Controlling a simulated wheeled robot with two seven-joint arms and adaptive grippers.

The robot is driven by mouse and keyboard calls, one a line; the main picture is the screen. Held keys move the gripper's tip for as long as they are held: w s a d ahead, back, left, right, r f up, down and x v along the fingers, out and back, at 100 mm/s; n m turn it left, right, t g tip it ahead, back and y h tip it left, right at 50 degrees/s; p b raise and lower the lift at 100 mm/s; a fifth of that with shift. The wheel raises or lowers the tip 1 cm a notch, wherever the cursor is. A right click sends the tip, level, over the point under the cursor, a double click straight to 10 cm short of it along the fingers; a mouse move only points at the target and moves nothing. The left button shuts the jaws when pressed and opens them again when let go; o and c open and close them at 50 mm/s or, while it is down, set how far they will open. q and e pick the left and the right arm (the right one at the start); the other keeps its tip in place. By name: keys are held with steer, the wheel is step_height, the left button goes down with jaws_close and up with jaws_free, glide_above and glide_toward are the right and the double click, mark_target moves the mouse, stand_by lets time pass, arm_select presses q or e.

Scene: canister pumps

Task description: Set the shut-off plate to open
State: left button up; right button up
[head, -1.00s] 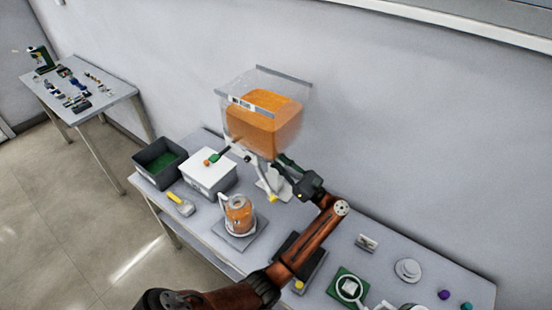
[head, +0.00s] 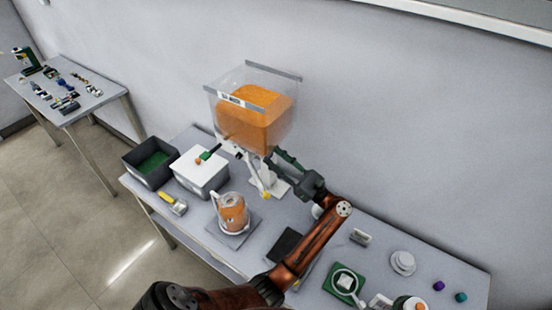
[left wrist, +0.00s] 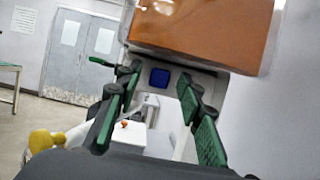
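The clear hopper (head: 256,112), filled with orange material, stands on a white stand (head: 262,180) at the back of the bench. The shut-off plate cannot be told apart clearly. In the left wrist view, a dark blue square (left wrist: 159,78) shows on the grey part under the hopper (left wrist: 205,28). My left gripper (head: 277,156) is just right of the hopper's base. In the left wrist view its green-padded fingers (left wrist: 158,92) are apart with nothing between them. My right gripper is out of view.
A jug of orange material (head: 233,212) stands on a grey plate before the hopper. A white box (head: 200,175), dark bin (head: 150,165) and yellow-handled scoop (head: 173,203) are to the left. A green square with a round item (head: 345,284) lies at right.

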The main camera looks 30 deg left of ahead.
arm_select(q)
steer(key=v, duration=1.2)
stand_by(0.3)
